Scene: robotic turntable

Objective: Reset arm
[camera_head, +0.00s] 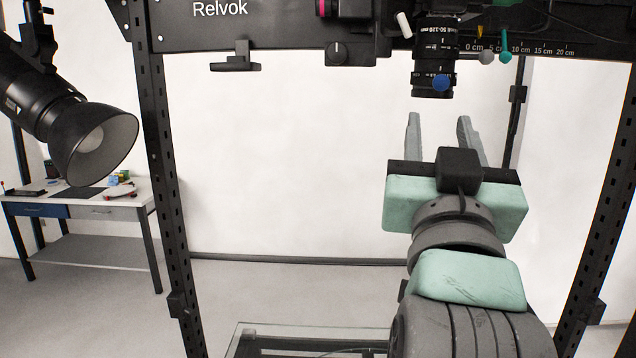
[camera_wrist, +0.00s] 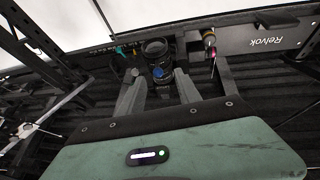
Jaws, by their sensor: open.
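My gripper (camera_head: 438,138) is at the right in the head view, raised, with its two grey fingers pointing up and spread apart. Nothing is between them. In the wrist view the fingers of my gripper (camera_wrist: 160,84) also stand apart. Beyond them is a black camera lens (camera_head: 435,60), which hangs from the upper beam; the lens also shows in the wrist view (camera_wrist: 156,55). I cannot tell the exact gap between the fingertips and the lens.
A black beam (camera_head: 280,28) marked "Relvok" spans the top, with a round lamp (camera_head: 95,145) at the left. Black perforated posts (camera_head: 165,180) stand at both sides. A glass-topped surface (camera_head: 300,340) is low in front. A workbench (camera_head: 85,200) stands far left. The middle is clear.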

